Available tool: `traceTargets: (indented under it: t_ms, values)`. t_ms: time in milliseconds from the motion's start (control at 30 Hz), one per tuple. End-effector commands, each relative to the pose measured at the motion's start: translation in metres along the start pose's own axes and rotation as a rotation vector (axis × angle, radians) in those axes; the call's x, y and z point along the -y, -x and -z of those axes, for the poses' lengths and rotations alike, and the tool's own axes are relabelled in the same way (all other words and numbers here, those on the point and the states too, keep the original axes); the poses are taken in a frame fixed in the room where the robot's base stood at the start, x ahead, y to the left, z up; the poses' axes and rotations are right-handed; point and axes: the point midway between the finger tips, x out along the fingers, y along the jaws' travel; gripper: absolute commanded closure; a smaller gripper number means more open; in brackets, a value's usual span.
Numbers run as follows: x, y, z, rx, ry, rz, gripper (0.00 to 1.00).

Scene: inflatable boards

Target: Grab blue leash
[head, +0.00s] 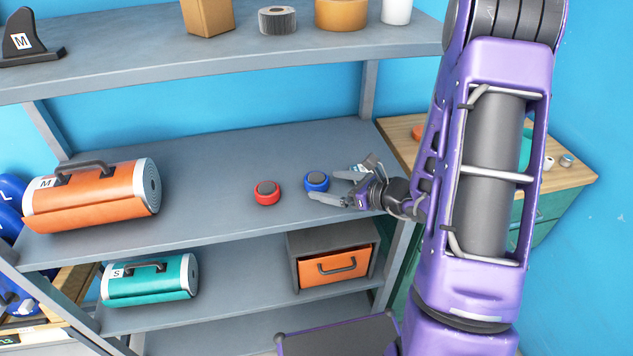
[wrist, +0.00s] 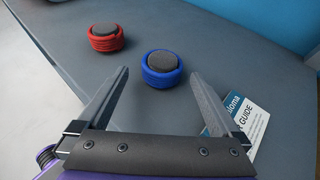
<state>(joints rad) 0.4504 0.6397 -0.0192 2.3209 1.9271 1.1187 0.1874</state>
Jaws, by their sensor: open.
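The blue leash (head: 316,182) is a small blue coil with a dark grey centre. It lies on the middle shelf (head: 215,200) of a grey rack. It also shows in the wrist view (wrist: 162,70), just ahead of my fingertips and roughly centred between them. My gripper (head: 338,188) is open and empty, low over the shelf, reaching in from the right. In the wrist view my gripper (wrist: 158,80) has its two fingers spread wide, with the leash beyond or right at the gap. I cannot tell whether a finger touches it.
A red leash (head: 267,192) lies left of the blue one. A printed guide card (wrist: 241,122) lies by the right finger. An orange rolled board (head: 95,195) sits at the shelf's left. The upper shelf (head: 150,68) is overhead, and an orange drawer (head: 334,267) is below.

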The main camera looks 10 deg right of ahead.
Motion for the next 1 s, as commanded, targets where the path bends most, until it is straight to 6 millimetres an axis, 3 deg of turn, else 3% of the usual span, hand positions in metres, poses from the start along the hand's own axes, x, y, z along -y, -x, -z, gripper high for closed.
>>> traceTargets:
  t_ms: [300, 600, 1000]
  values:
    - [0.003, -0.043, -0.006, 0.000, 0.000, -0.003, 0.00]
    - [0.003, -0.047, -0.006, 0.000, 0.000, -0.001, 0.02]
    - [0.003, -0.047, -0.006, 0.000, 0.000, -0.001, 0.74]
